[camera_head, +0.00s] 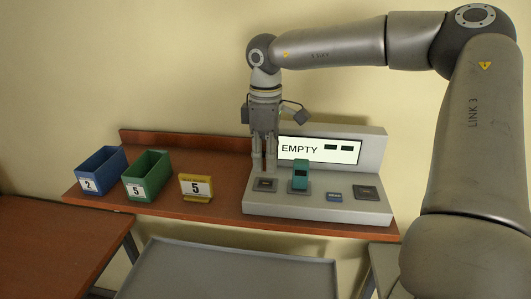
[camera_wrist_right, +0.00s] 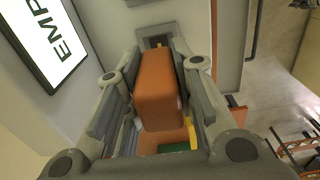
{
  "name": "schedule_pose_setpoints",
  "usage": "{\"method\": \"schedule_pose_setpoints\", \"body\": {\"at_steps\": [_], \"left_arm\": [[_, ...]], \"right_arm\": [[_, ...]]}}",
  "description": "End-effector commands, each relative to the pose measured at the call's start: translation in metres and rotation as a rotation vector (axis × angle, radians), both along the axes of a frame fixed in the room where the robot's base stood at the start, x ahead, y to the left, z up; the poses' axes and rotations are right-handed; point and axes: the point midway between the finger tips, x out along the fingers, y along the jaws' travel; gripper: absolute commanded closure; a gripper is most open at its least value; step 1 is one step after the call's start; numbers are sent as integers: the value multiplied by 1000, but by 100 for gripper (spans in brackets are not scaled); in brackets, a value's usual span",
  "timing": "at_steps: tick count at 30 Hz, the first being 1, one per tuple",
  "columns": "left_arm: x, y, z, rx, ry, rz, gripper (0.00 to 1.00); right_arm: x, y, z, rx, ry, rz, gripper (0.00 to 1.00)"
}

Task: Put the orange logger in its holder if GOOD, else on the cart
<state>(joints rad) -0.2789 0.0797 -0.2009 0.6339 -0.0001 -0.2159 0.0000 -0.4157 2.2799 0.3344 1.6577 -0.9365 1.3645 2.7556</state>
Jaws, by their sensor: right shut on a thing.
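My right gripper (camera_head: 265,165) points down over the left end of a grey console (camera_head: 318,210). In the right wrist view its fingers (camera_wrist_right: 158,95) are shut on the orange logger (camera_wrist_right: 158,85), a tall orange block. In the head view the fingers mostly hide the logger. It is above a dark square pad (camera_head: 265,184) on the console; I cannot tell whether it touches it. The console's screen (camera_head: 300,149) reads EMPTY beside two dark bars. A grey tray-like surface (camera_head: 230,262), perhaps the cart, is at the front and bare. My left gripper is not in view.
A teal block (camera_head: 300,176) stands on the console close to the right of my gripper. A blue bin (camera_head: 100,172), a green bin (camera_head: 148,176) and a yellow sign (camera_head: 195,187) reading 5 stand left.

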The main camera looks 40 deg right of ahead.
Motion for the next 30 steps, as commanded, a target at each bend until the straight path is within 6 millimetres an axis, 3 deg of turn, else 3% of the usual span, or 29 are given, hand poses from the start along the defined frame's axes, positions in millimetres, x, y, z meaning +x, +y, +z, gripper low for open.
{"method": "schedule_pose_setpoints", "body": {"at_steps": [3, 11, 30], "left_arm": [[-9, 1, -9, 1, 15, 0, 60], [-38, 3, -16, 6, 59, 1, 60], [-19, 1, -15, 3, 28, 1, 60]], "right_arm": [[0, 0, -15, 1, 1, -1, 100], [0, 0, -30, 0, -1, -1, 100], [0, 0, -30, 0, -1, -1, 100]]}}
